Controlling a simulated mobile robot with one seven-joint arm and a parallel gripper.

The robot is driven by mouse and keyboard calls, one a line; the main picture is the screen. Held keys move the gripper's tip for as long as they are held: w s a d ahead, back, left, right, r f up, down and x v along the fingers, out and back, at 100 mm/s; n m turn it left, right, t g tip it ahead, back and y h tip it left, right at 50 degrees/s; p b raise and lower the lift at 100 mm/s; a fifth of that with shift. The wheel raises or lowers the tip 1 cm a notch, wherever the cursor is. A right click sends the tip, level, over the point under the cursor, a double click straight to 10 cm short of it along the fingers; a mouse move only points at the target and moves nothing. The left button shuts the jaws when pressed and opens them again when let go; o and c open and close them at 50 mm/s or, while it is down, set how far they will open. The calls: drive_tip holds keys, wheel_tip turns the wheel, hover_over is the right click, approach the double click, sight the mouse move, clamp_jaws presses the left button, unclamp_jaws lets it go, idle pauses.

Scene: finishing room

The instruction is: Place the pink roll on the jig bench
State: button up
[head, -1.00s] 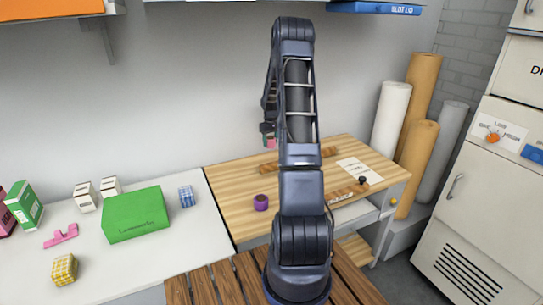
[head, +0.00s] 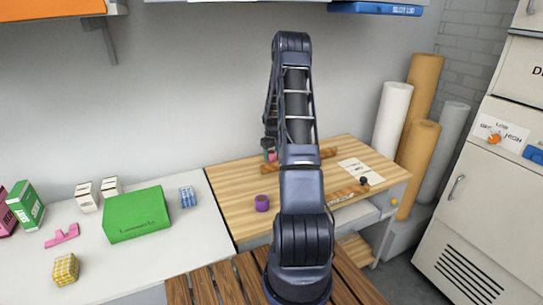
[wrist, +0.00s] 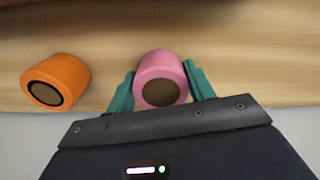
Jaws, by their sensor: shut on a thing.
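The pink roll (wrist: 161,79) sits between the two teal fingers of my gripper (wrist: 161,86) in the wrist view, and the gripper is shut on it. In the head view the pink roll (head: 272,156) shows as a small patch beside my arm, over the back part of the jig bench (head: 228,187), a light wooden top. My gripper (head: 270,152) is partly hidden there by the arm. I cannot tell whether the roll touches the wood.
An orange roll (wrist: 55,82) lies left of my gripper in the wrist view. A purple roll (head: 262,203) stands at the bench's front left.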

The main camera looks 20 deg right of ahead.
drive_tip(key=shift+f, duration=0.1)
drive_tip(key=o, duration=1)
